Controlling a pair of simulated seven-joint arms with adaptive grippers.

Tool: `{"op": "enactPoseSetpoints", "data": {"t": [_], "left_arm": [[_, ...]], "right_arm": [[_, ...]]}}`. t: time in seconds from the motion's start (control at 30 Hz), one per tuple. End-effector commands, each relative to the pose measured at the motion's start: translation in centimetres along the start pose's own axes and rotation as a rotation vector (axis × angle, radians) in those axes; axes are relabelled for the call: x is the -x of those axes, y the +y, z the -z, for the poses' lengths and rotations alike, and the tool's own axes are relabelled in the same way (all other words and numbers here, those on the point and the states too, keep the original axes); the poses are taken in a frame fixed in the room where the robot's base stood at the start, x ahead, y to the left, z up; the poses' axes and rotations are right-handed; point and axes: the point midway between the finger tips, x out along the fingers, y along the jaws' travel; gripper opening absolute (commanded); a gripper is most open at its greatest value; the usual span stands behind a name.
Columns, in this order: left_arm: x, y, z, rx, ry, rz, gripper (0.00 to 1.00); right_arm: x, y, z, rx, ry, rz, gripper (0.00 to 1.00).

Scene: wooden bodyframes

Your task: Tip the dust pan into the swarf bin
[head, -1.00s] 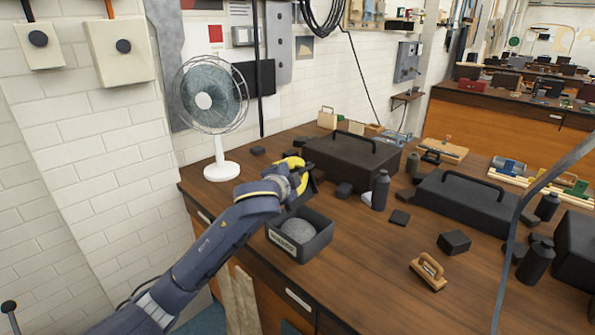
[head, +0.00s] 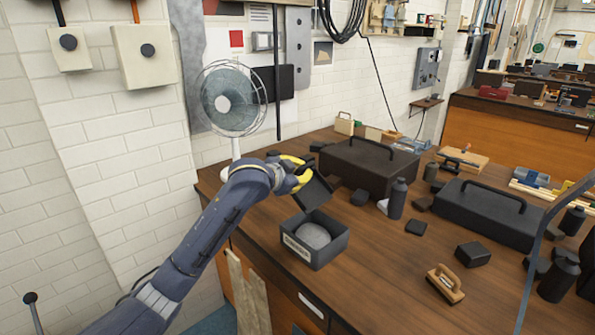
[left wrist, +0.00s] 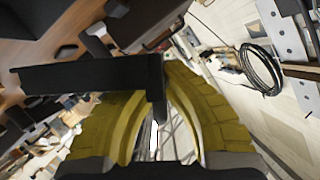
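The swarf bin (head: 328,257) is an open dark grey box with a pale label, standing on the bench near its front left edge. A rounded grey heap (head: 314,236) lies in it. My left gripper (head: 298,175) is above the bin's back left side, its yellow fingers closed on the black dust pan (head: 317,193). The pan is steeply tilted, its lower edge close above the bin's back rim; I cannot tell whether they touch. In the left wrist view the pan (left wrist: 80,76) is a black bar, with the yellow fingers around its stem. My right gripper is out of view.
A white fan (head: 230,100) stands behind my left arm. A black toolbox (head: 370,165) is behind the bin, with a dark bottle (head: 397,198) beside it. A wooden-handled brush (head: 445,284) lies to the right. Bench space between bin and brush is clear.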

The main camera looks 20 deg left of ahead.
Motion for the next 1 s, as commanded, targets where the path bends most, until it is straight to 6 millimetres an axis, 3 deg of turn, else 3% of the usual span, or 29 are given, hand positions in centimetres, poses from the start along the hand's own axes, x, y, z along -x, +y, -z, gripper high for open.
{"op": "enactPoseSetpoints", "data": {"t": [0.3, 0.6, 1.0], "left_arm": [[-0.7, -0.5, -1.7, 0.241, -0.003, -0.096, 0.00], [-1.2, -1.0, -3.1, 0.438, -0.002, -0.177, 0.00], [-1.4, -1.1, -3.5, 0.504, -0.002, -0.204, 0.00]], "right_arm": [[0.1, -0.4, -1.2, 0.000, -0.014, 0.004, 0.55], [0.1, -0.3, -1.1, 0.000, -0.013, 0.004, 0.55], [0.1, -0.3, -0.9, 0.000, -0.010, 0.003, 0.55]]}}
